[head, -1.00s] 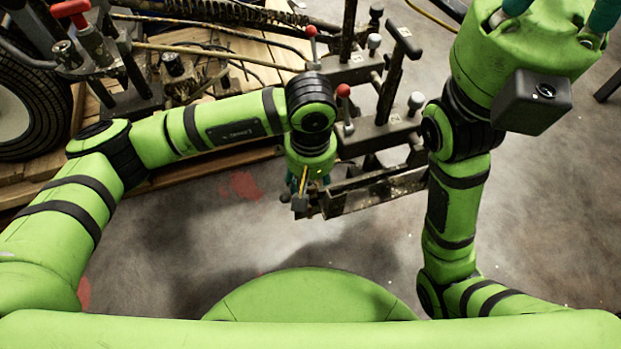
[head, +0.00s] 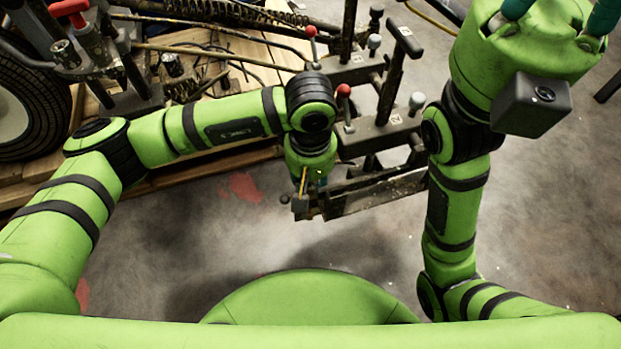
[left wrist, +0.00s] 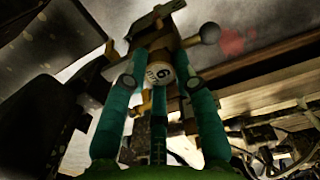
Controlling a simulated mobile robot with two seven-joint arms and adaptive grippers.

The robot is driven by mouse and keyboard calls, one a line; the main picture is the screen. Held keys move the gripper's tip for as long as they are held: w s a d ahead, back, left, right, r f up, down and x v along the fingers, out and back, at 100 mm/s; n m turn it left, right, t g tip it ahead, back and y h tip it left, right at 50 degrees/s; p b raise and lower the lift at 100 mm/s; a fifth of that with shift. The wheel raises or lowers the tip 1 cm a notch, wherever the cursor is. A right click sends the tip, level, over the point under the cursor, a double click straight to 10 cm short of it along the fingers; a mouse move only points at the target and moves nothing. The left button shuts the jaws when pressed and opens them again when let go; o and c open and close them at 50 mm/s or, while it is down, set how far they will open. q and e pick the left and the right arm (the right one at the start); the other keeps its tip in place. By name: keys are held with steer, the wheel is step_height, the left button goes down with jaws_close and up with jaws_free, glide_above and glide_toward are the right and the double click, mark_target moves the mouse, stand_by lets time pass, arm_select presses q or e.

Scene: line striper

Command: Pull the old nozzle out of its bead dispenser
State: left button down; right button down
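My left gripper (head: 307,184) points down at the near end of a dark metal bar. In the left wrist view its teal fingers (left wrist: 160,62) reach to either side of a pale round part (left wrist: 160,74) marked "6". The fingertips lie close to that part, but I cannot tell whether they press on it. In the head view a small grey block (head: 300,203) shows below this gripper. I cannot make out the nozzle and dispenser separately. My right gripper (head: 560,12) is at the top right, its teal fingers wide apart and empty, cut by the frame edge.
The machine's dark frame (head: 380,134) carries upright levers with red knobs (head: 343,91) and grey knobs. A wooden pallet (head: 262,140) lies behind my left arm, and a tyre (head: 35,108) stands at far left. The concrete floor in front is clear.

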arm_select(q)
steer(key=shift+r, duration=0.65)
steer(key=shift+r+p, duration=1.75)
steer(key=shift+r, duration=0.9)
